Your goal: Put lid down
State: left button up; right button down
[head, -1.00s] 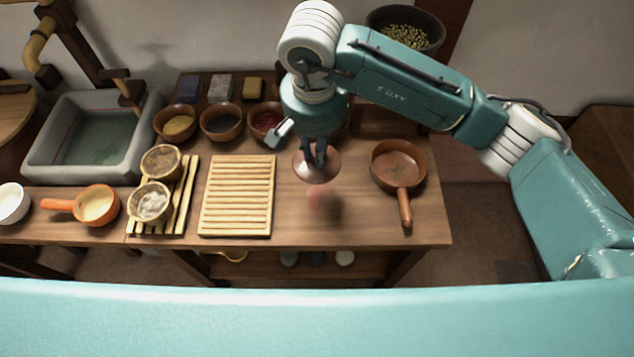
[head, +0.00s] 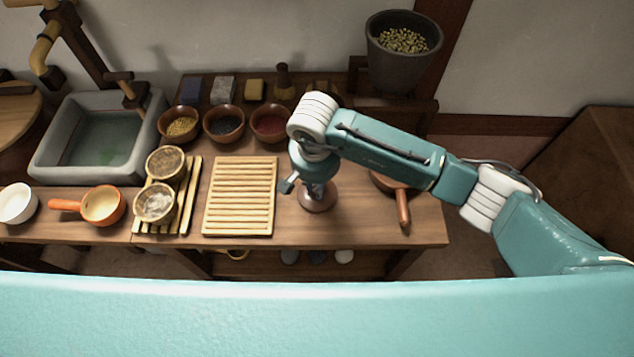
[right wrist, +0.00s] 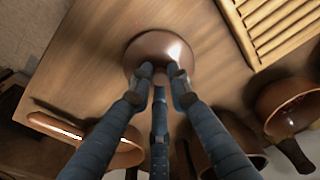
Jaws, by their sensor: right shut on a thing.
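The lid (head: 318,203) is a round, reddish-brown disc. It is at the table top, between the slatted wooden rack and the brown pan; I cannot tell whether it fully touches the wood. My right gripper (head: 316,188) comes down on it from above and is shut on its knob. In the right wrist view the lid (right wrist: 160,52) lies beyond the fingertips of my right gripper (right wrist: 161,78), and the fingers hide the knob. My left gripper is not in view.
The slatted rack (head: 240,197) is just left of the lid. The handled pan (head: 403,208) is to its right, partly hidden by my arm. Bowls of spices (head: 223,123) stand behind. A dark pot (head: 402,55) is at the back right. Bare table lies in front of the lid.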

jog(key=shift+f, duration=0.15)
jog(key=c, duration=1.6)
grip_release()
jog(key=shift+c, duration=0.2)
jog(key=shift+r, duration=0.3)
notch_tip(320, 180, up, 12)
jog(key=s+b, duration=0.1)
jog(key=b, duration=0.1)
jog(key=shift+s+f, duration=0.15)
jog(key=shift+a, duration=0.15)
